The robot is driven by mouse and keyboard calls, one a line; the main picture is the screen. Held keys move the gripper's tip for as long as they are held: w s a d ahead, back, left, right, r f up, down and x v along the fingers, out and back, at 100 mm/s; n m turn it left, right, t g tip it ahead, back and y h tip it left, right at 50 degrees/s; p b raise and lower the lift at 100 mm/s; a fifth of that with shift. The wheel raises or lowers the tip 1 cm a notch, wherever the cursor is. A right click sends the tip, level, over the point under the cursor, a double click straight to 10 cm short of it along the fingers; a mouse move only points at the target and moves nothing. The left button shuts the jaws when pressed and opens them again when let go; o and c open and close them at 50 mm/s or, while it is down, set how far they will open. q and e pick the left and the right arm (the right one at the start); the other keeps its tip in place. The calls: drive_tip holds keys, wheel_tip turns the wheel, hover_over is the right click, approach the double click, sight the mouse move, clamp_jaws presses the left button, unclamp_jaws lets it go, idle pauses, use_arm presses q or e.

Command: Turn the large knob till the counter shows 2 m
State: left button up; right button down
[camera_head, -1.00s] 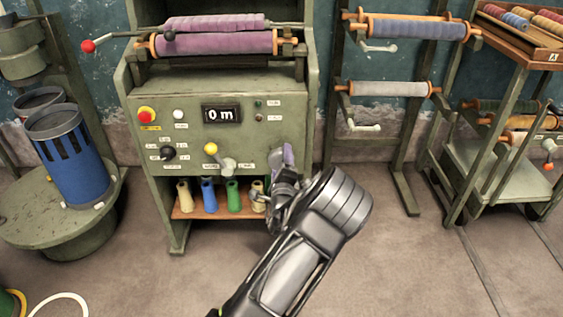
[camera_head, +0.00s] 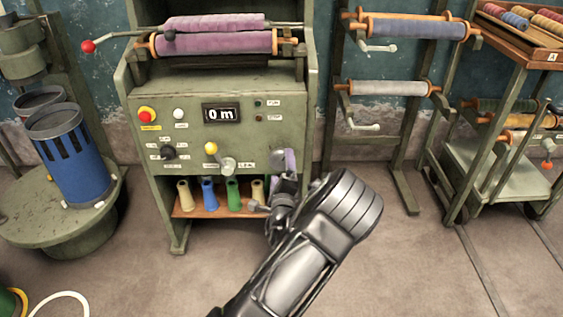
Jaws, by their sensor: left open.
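The green machine's counter (camera_head: 221,114) reads 0 m. On the panel below it is a large grey knob (camera_head: 228,166) with a yellow ball (camera_head: 211,148) at its upper left. A smaller black knob (camera_head: 168,152) sits further left. My left gripper (camera_head: 268,182) is open, below and right of the grey knob and apart from it. Its grey finger is low, in front of the spool shelf, and a purple-grey part shows higher up. It hides the panel's lower right corner. My right gripper is not in view.
A red button (camera_head: 146,115) and a white button (camera_head: 179,114) sit left of the counter. Coloured cones stand on the shelf (camera_head: 206,213) under the panel. A blue bin (camera_head: 76,165) stands left; racks with rolls stand right.

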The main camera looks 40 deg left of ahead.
use_arm(q)
drive_tip(key=v, duration=0.4)
drive_tip(key=shift+w, duration=0.1)
idle(0.4)
